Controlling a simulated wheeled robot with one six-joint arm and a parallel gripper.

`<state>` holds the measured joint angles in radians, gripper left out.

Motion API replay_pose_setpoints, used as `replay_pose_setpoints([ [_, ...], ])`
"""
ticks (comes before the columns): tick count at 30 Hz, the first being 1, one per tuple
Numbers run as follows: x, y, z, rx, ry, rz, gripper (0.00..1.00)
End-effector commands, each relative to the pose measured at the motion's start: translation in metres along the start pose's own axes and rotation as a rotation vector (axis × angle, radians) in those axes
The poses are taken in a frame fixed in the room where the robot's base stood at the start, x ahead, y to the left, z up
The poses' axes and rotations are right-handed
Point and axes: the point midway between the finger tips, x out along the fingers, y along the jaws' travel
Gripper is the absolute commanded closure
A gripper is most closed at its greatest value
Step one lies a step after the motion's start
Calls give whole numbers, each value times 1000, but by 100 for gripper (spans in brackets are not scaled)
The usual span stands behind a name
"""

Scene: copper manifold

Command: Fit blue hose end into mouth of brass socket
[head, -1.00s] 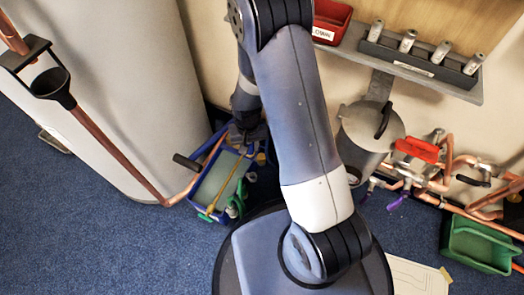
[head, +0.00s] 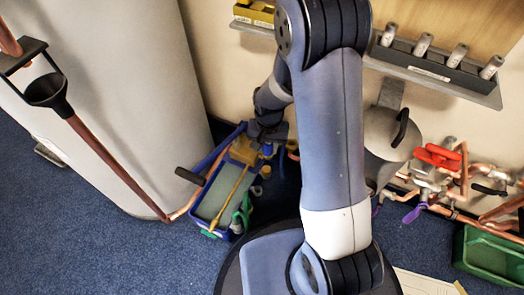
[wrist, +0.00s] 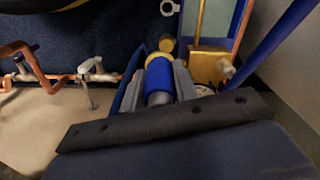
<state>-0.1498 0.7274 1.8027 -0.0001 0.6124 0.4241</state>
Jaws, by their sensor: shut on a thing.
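My gripper (wrist: 160,85) is shut on a short blue cylinder with a yellow ring at its far end, which I take for the blue hose end (wrist: 158,76). In the head view my gripper (head: 268,137) is at the back right of a blue tub, with a bit of blue (head: 267,149) below it. A small brass-coloured round piece (wrist: 166,45) lies just beyond the blue piece in the wrist view; it may be the brass socket. It also seems to show in the head view (head: 265,171). I cannot tell whether they touch.
The blue tub (head: 198,218) holds a yellow brush-like tool (head: 228,195) and green items. A long blue bar (wrist: 272,45) slants close on the right in the wrist view. Copper pipework with a red handle (head: 437,156), a grey canister (head: 384,140) and a green bin (head: 488,252) stand right.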

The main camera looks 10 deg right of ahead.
Motion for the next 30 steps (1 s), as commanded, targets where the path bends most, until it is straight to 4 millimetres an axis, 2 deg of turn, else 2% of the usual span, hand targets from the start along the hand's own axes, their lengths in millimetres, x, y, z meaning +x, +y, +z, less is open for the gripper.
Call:
replay_pose_setpoints([
  [30,-1,60,-84,660,1,-1,98],
])
